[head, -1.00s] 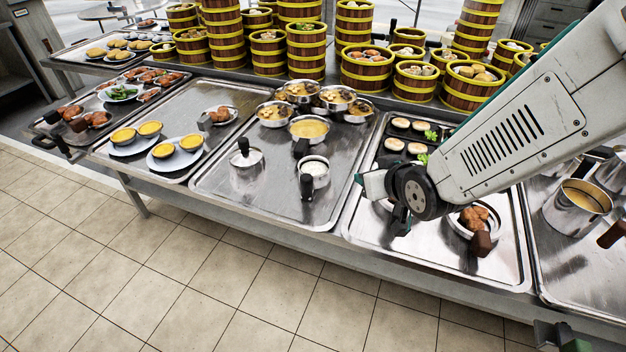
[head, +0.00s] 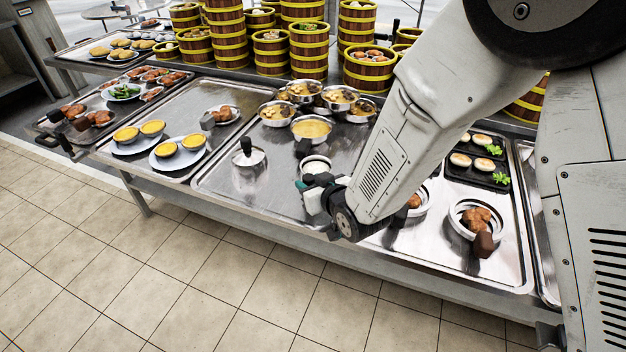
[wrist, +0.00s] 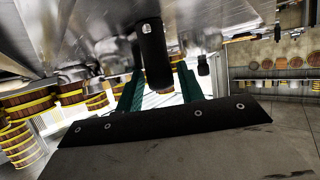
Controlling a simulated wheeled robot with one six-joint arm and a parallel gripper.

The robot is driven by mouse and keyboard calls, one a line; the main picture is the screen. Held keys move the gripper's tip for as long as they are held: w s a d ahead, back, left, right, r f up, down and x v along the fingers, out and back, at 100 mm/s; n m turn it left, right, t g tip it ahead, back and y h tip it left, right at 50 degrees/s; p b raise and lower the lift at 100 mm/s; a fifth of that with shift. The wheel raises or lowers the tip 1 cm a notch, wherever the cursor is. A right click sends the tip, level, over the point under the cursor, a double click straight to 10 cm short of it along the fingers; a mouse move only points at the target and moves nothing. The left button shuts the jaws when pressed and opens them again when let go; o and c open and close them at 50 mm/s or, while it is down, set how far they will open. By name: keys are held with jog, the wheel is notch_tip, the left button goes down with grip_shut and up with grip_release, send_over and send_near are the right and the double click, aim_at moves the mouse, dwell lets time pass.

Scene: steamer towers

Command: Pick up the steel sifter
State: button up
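A small round steel vessel with white contents (head: 314,165), which I take to be the steel sifter, stands on the middle tray in the head view. My gripper (head: 310,184) is at its near side and hides its handle. In the wrist view a black handle (wrist: 153,50) comes down between the two green fingers of my gripper (wrist: 160,82). The fingers look apart, with light gaps beside the handle. I cannot tell whether either finger touches it.
Steamer towers (head: 308,50) stand at the back. The floor in front is clear.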

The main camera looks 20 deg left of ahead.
jog(key=shift+w+a, duration=0.1)
jog(key=shift+w, duration=0.05)
grip_shut()
